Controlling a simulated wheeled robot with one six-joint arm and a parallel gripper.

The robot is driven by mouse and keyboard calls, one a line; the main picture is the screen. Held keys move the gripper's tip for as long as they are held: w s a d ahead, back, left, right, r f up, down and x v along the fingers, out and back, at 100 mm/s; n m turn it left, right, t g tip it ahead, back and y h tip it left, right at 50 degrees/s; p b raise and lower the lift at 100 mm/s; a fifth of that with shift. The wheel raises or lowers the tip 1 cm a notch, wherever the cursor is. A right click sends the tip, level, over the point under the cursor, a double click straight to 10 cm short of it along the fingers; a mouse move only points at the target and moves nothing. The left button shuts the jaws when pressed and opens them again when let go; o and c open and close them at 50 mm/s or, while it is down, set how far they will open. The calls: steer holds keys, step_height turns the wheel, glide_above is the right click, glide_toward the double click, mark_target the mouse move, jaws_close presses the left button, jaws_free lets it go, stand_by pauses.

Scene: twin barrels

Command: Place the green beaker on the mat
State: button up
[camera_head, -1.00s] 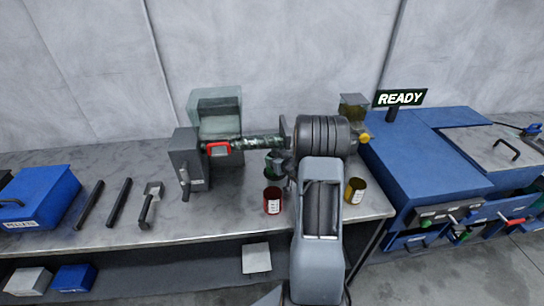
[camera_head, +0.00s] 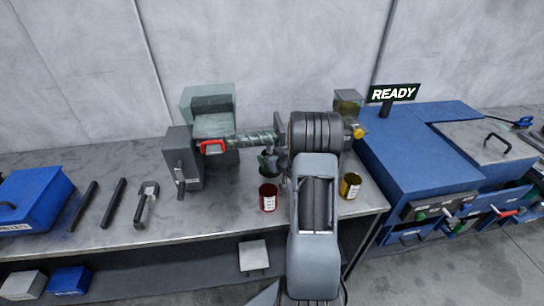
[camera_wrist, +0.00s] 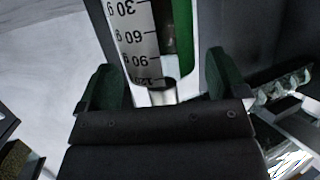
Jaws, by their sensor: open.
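In the head view a dark green shape (camera_head: 268,164) shows behind the red beaker, below a glassy barrel and beside my arm. It may be the green beaker or a green finger of mine; I cannot tell. In the wrist view my gripper (camera_wrist: 165,85) is open, with a dark green finger on each side. No beaker shows clearly between the fingers. My arm hides most of the gripper in the head view. I cannot identify the mat.
A red beaker (camera_head: 268,196) and a yellow beaker (camera_head: 349,185) stand on the grey bench (camera_head: 225,212), either side of my arm. A grey machine (camera_head: 183,160) stands behind. Several tools and a blue box (camera_head: 35,200) lie left. A blue machine (camera_head: 415,160) with a READY sign (camera_head: 394,93) stands right.

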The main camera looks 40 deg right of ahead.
steer(key=d+b+v, duration=0.1)
steer(key=v, duration=1)
steer(key=s+a+r+g+h, duration=0.1)
steer(key=a+r+g+h, duration=0.3)
steer(key=a+r, duration=0.6)
steer(key=s+a+r+g+y, duration=0.1)
steer(key=s+a+g+y, duration=0.3)
steer(key=s+a, duration=1)
steer(key=a+g, duration=0.1)
steer(key=a, duration=0.2)
steer(key=shift+r+n+g+y, duration=0.35)
steer(key=shift+n+g+y, duration=0.05)
steer(key=shift+w, duration=0.15)
